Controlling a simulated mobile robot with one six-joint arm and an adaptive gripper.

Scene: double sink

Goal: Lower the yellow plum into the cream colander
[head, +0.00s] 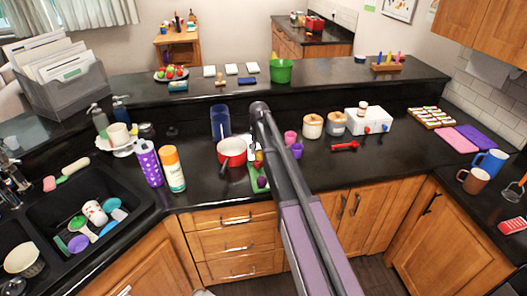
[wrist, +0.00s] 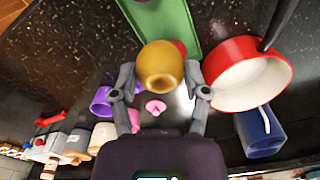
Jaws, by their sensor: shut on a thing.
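The yellow plum (wrist: 160,62) is held between the two fingers of my gripper (wrist: 159,76) in the wrist view. It hangs above the counter, over the end of a green board (wrist: 172,18). In the head view my arm mostly hides the gripper and plum, near the red pot. A cream, ribbed bowl-shaped vessel, which looks like the cream colander (head: 22,258), sits at the far left, in the sink. It is well apart from my gripper, and its inside is only partly seen.
The red pot (head: 232,148) stands beside my gripper, with a blue container (head: 220,121) behind it. A purple bottle (head: 147,162) and an orange-capped bottle (head: 173,169) stand between there and the sink. The sink (head: 125,216) holds a mug, brushes and other items.

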